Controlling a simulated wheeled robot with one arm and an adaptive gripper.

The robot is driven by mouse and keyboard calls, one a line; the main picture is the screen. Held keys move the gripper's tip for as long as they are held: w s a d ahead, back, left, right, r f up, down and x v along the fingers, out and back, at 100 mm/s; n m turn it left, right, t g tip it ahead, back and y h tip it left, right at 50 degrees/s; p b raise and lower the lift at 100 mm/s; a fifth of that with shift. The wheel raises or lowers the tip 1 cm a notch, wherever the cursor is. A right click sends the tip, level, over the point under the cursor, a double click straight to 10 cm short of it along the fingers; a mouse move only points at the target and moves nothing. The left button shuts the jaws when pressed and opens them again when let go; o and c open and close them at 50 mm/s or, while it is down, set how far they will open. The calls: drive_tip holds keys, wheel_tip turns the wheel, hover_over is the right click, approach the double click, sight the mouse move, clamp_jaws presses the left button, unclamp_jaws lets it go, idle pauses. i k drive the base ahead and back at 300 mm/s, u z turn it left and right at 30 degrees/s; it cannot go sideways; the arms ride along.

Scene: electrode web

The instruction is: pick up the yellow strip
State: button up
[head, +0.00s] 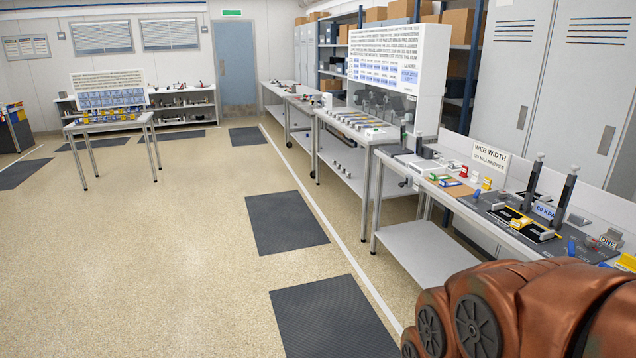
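Small coloured pieces lie on the near right bench, on and around a brown mat. Another yellow part (521,222) shows on a dark fixture further right. I cannot tell which of these is the yellow strip. My gripper is not in view; only a copper-coloured part of my own body shows at the lower right and covers part of the near bench end.
The near bench (400,163) holds dark fixtures with upright posts and a "WEB WIDTH" sign (490,160). More benches run back along the right wall. A table (110,124) stands at the far left. The speckled floor between is open, with dark mats (285,222).

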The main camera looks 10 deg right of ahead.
sight(519, 224)
drive_tip(key=u, duration=0.4)
drive_tip(key=i, duration=1.7)
drive_tip(key=z, duration=0.45)
drive_tip(key=i, duration=1.35)
drive_tip(key=z, duration=1.55)
drive_tip(key=i, duration=0.6)
drive_tip(key=z, duration=0.45)
